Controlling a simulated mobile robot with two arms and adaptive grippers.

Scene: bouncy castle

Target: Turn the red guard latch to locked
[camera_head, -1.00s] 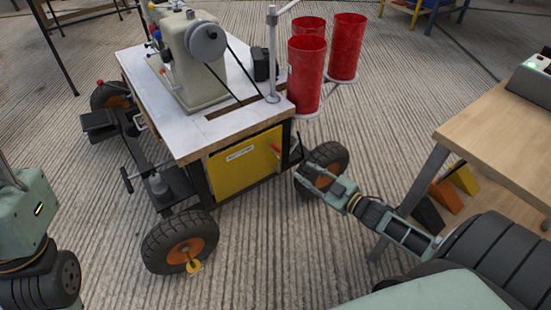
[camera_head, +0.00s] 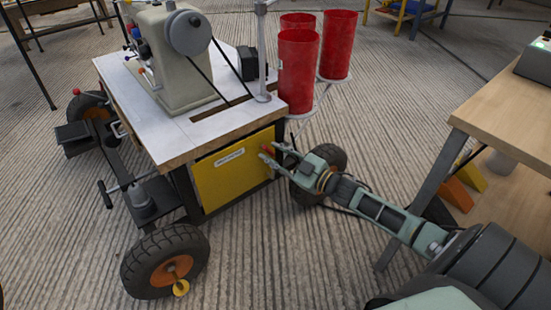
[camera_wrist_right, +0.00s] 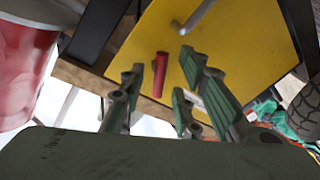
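The red guard latch (camera_head: 267,150) is a short red handle on the yellow guard panel (camera_head: 228,181) at the side of the cart. It also shows as a red bar on the yellow panel in the right wrist view (camera_wrist_right: 160,75). My right gripper (camera_head: 271,153) is open right at the latch. In the right wrist view its fingers (camera_wrist_right: 162,72) are spread, with the latch appearing between them. I cannot tell whether a finger touches it. My left gripper is not in view.
The cart's white top (camera_head: 140,111) carries a sewing machine (camera_head: 180,75). Red cans (camera_head: 298,70) stand beside it, above the latch side. A black wheel (camera_head: 325,165) is close to my right gripper. A wooden table (camera_head: 509,120) stands at the right.

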